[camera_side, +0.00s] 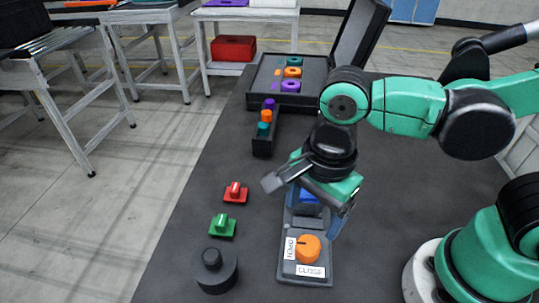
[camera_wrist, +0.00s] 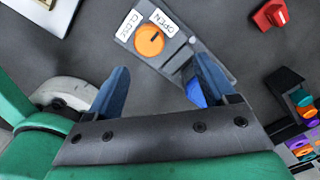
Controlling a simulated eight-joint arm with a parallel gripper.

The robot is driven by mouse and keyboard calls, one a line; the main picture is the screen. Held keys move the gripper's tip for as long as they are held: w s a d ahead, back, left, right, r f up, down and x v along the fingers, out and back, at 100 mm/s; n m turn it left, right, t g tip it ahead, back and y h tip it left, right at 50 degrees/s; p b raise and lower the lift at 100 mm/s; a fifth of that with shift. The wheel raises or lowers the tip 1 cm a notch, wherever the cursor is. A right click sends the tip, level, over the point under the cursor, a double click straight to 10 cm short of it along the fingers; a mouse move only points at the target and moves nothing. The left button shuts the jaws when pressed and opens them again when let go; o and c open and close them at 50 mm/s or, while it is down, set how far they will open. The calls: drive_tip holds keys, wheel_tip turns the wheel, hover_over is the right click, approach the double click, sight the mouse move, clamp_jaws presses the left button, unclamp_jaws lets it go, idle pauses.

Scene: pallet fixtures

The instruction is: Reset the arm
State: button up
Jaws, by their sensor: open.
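My arm is green and black and bends over the dark table in the side view. My gripper (camera_wrist: 162,84) shows in the wrist view with its two blue fingers wide apart and nothing between them. In the side view the gripper hangs over the upper part of a grey fixture (camera_side: 290,273) and partly hides it. The fixture carries an orange knob (camera_side: 308,248) with OPEN and CLOSE labels and a blue part (camera_side: 308,196). The knob also shows ahead of the fingers in the wrist view (camera_wrist: 149,41), and the blue part lies by the right finger (camera_wrist: 195,93).
Left of the fixture are a red block (camera_side: 235,195), a green block (camera_side: 222,227) and a black knobbed cylinder (camera_side: 215,270). A black holder (camera_side: 262,146) has coloured pieces. An open black case (camera_side: 257,77) stands at the back. The table's left middle is clear.

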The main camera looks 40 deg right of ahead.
drive_tip(key=w+d+n+t, duration=0.1)
drive_tip(key=d+n, duration=0.1)
drive_tip(key=n, duration=0.1)
drive_tip(key=w+d+r+n+t, duration=0.1)
drive_tip(key=w+d+n, duration=0.1)
drive_tip(key=n, duration=0.1)
drive_tip(key=w+d+r+n+t, duration=0.1)
drive_tip(key=d+n, duration=0.1)
drive_tip(key=shift+w+d+n+y, duration=0.25)
drive_tip(key=shift+w+n+y, duration=0.05)
drive_tip(key=shift+w+n, duration=0.1)
drive_tip(key=w+d+r+n+t+h, duration=0.1)
drive_tip(key=w+d+r+n+t, duration=0.1)
drive_tip(key=d+n, duration=0.4)
drive_tip(key=shift+n+t, duration=0.7)
drive_tip(key=shift+n, duration=0.1)
